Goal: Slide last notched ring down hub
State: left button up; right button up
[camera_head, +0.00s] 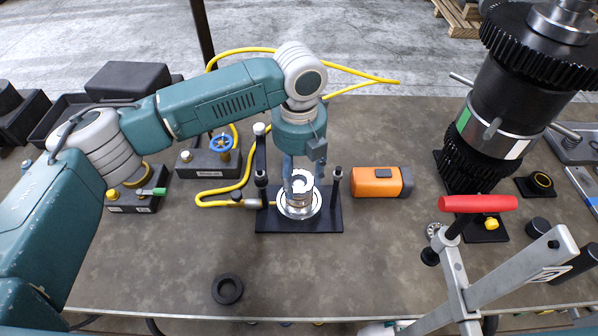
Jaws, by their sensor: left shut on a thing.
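The silver hub (299,208) stands upright on a black fixture plate (325,222) in the middle of the table, between short black posts. My left gripper (301,181) comes down from above onto the top of the hub. It is shut on a bright, notched-looking metal piece there, which I take for the notched ring; the fingers and wrist partly hide it. The ring is around or right at the hub's top; its exact seating is too small to tell. My right gripper is not in view.
An orange-and-black block (376,182) lies just right of the fixture. A yellow hose (216,203) runs along its left side. A black ring (227,289) lies front left. The tall black gear assembly (500,110) and a red-handled frame (478,203) stand right. The front middle is clear.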

pick_arm(q)
jog(key=shift+f, duration=0.15)
jog(key=o, duration=1.5)
jog(key=shift+c, duration=0.2)
